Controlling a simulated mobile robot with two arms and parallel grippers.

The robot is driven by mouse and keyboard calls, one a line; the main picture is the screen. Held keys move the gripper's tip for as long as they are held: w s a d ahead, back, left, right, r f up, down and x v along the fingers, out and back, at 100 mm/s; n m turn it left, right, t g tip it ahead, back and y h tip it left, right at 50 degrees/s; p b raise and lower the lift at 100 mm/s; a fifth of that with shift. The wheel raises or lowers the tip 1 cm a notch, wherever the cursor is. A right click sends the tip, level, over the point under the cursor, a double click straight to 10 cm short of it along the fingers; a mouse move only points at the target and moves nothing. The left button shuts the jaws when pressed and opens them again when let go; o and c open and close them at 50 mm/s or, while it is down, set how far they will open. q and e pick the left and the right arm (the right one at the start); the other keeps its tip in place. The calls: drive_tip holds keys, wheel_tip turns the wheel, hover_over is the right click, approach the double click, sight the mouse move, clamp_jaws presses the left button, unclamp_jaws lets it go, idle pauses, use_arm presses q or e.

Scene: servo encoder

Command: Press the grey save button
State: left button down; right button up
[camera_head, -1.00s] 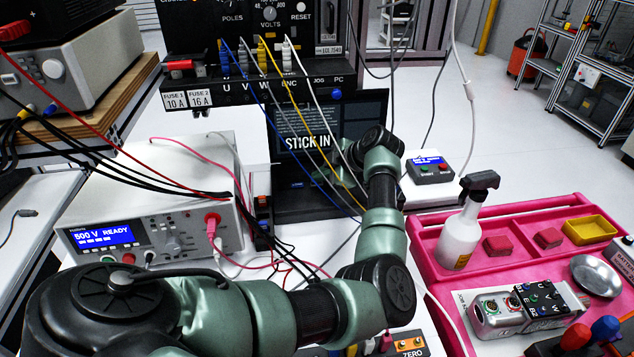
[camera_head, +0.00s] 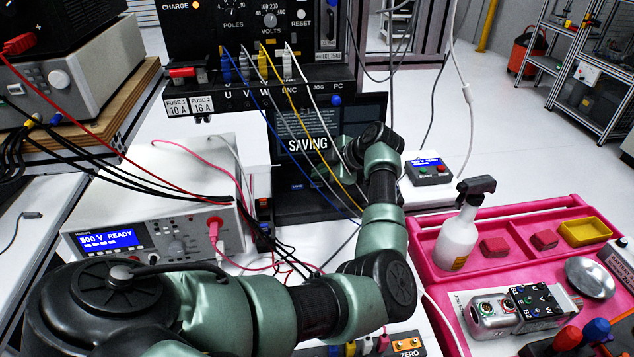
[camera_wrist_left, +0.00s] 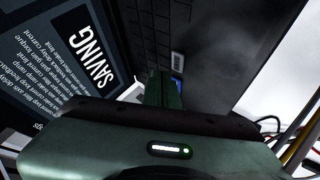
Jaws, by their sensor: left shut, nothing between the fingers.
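The dark screen (camera_head: 302,152) stands upright behind the bench top and reads "SAVING" in large white letters. The same screen shows at the left of the left wrist view (camera_wrist_left: 55,65). My left arm reaches across the front and up to the screen's right edge. My left gripper (camera_head: 350,150) is there, partly hidden behind its own wrist. A small pale grey piece and a blue patch show near the fingertips. I cannot make out the grey save button for certain. My right gripper is not in view.
Cables hang from the black drive unit (camera_head: 255,60) across the screen. A white tester (camera_head: 150,215) stands at left. A pink tray (camera_head: 440,272) with a spray bottle (camera_head: 460,235) lies at right.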

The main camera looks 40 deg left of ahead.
sight(320, 186)
use_arm(q)
wheel_tip(320, 186, up, 5)
drive_tip(key=p, duration=0.4)
drive_tip(key=shift+r, duration=0.15)
idle(0.5)
